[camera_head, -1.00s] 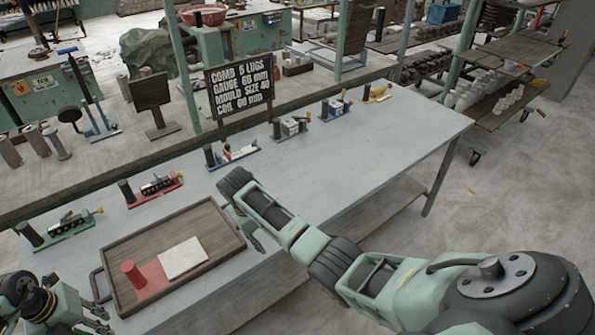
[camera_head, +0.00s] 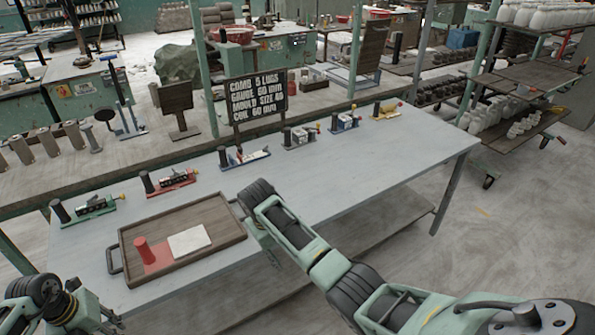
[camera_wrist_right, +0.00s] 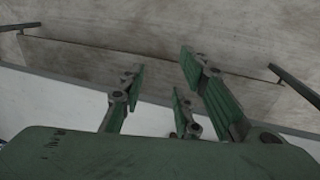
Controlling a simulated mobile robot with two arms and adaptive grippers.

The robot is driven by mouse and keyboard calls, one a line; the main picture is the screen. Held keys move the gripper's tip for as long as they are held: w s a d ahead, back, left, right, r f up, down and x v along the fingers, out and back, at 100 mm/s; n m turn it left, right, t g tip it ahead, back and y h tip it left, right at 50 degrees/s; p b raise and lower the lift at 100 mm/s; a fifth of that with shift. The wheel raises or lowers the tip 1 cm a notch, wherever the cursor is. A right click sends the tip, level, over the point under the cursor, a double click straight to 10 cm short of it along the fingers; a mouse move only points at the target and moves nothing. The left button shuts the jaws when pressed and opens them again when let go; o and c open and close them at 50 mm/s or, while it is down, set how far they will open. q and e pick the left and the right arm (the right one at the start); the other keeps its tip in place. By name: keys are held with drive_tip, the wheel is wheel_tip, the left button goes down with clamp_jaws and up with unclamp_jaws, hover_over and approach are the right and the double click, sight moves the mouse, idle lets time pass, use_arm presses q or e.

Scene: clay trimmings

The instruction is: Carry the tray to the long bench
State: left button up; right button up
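The brown wooden tray (camera_head: 215,252) lies on the near left part of a long grey-topped table (camera_head: 345,180). It has a dark handle at its left end and holds a red block with an upright red cylinder (camera_head: 146,252) and a flat pale slab (camera_head: 189,241). My right gripper (camera_head: 270,252) is just right of the tray, by the table's front edge, and covers the tray's right end. Its fingers (camera_wrist_right: 160,95) stand apart and empty in the right wrist view. My left gripper (camera_head: 112,318) is at the lower left, apart from the tray; its opening is unclear.
Several small tool fixtures, among them a green one (camera_head: 90,207) and a red one (camera_head: 170,180), stand along the table's back edge. A dark lettered sign (camera_head: 257,100) stands behind them. The table's middle and right are clear. A shelf rack (camera_head: 520,90) stands at the right over open floor.

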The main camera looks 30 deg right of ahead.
drive_tip(key=v, duration=0.9)
drive_tip(key=shift+w, duration=0.45)
drive_tip(key=shift+s+r, duration=0.1)
drive_tip(key=shift+r, duration=0.05)
